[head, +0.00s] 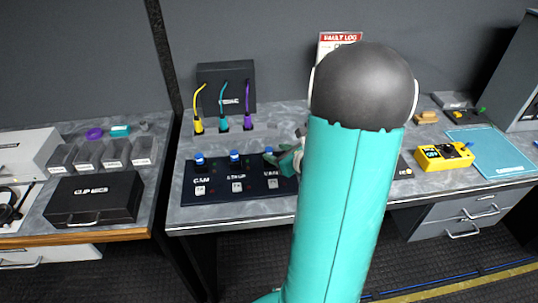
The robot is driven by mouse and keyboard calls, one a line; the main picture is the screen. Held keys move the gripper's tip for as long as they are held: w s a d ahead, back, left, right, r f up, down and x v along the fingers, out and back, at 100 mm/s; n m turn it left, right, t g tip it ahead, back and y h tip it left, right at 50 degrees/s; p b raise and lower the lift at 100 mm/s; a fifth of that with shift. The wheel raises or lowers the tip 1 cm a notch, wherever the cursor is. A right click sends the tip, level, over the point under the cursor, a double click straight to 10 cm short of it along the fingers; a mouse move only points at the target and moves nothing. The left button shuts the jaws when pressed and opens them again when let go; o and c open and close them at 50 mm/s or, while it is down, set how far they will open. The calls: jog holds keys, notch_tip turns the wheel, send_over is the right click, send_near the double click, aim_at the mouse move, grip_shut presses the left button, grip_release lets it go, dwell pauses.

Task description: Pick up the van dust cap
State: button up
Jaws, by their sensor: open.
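A dark panel (238,194) lies on the grey bench with three blue dust caps on it in a row. The left cap (199,160) and the middle cap (235,156) are in plain view. The right cap (268,154), above the label that seems to read VAN, is the van dust cap and is partly covered by my gripper. My gripper (280,161) is open, at the right end of the panel, close beside the van dust cap. I cannot tell whether they touch. My teal arm hides the bench right of the panel.
Yellow, teal and purple cables (223,105) stand in a holder behind the panel. A yellow meter (444,156) and a light blue mat (487,151) are at right. A black case (93,198) and grey bins (101,154) are on the left bench, across a gap.

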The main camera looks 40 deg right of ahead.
aim_at(271, 150)
jog(key=x, duration=0.4)
jog(key=shift+w+f, duration=0.3)
jog(key=shift+c, duration=0.4)
jog(key=c, duration=0.9)
jog(key=shift+c, duration=0.3)
jog(key=shift+r, duration=0.2)
